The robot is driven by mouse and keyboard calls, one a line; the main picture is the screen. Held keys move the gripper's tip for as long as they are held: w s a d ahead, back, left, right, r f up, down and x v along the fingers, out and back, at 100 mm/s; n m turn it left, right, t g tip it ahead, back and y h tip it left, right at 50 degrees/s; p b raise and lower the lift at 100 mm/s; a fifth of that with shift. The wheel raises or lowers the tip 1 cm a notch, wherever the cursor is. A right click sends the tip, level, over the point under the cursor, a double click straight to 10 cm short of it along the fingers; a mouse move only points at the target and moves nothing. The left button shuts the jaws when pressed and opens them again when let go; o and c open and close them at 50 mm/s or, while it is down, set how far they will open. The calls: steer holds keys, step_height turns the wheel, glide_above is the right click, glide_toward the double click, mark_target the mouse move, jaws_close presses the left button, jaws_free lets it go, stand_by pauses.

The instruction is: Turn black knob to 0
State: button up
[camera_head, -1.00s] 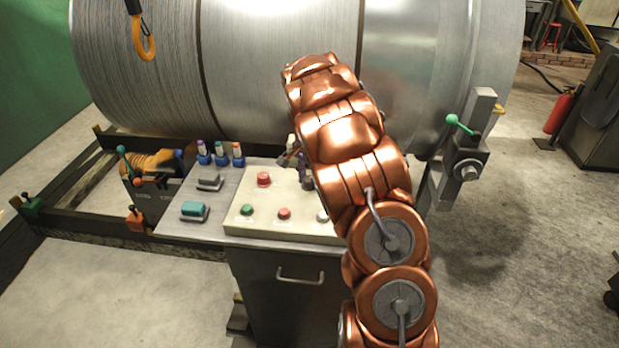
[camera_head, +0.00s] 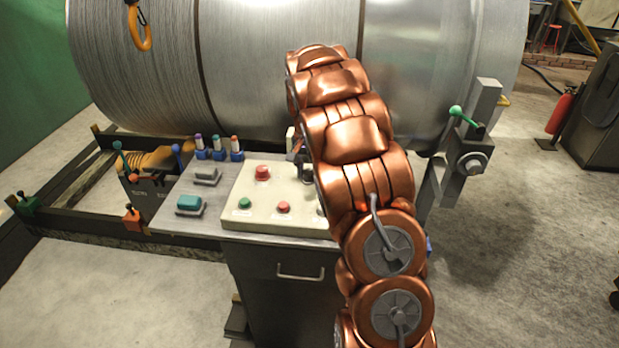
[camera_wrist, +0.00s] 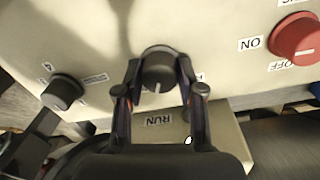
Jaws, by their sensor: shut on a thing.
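In the wrist view a dark knob (camera_wrist: 157,66) with a light pointer line sits on the cream panel, between the two fingers of my gripper (camera_wrist: 160,88). The fingers are shut on its sides. The pointer line faces the lower edge of the picture. A second dark knob (camera_wrist: 62,92) stands to the left, apart from the fingers, with small labels beside it. No readable 0 shows by the held knob. In the head view my gripper (camera_head: 300,165) is at the back of the panel (camera_head: 262,205), mostly hidden by my copper arm, which also hides the knobs.
A red knob (camera_wrist: 297,40) labelled ON and OFF is on the right in the wrist view. A RUN label (camera_wrist: 160,121) appears inverted below my gripper. In the head view, red and green buttons (camera_head: 245,203) lie left of my arm. A large metal drum (camera_head: 270,70) stands behind the console.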

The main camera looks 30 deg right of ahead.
mark_target(307, 171)
steer(key=n+b, duration=0.3)
steer(key=n, duration=0.1)
steer(key=shift+n, duration=0.3)
stand_by(0.3)
steer(key=o, duration=1.1)
steer(key=shift+o, duration=0.2)
step_height(307, 171, up, 12)
steer(key=shift+a, duration=0.2)
steer(key=shift+w, duration=0.1)
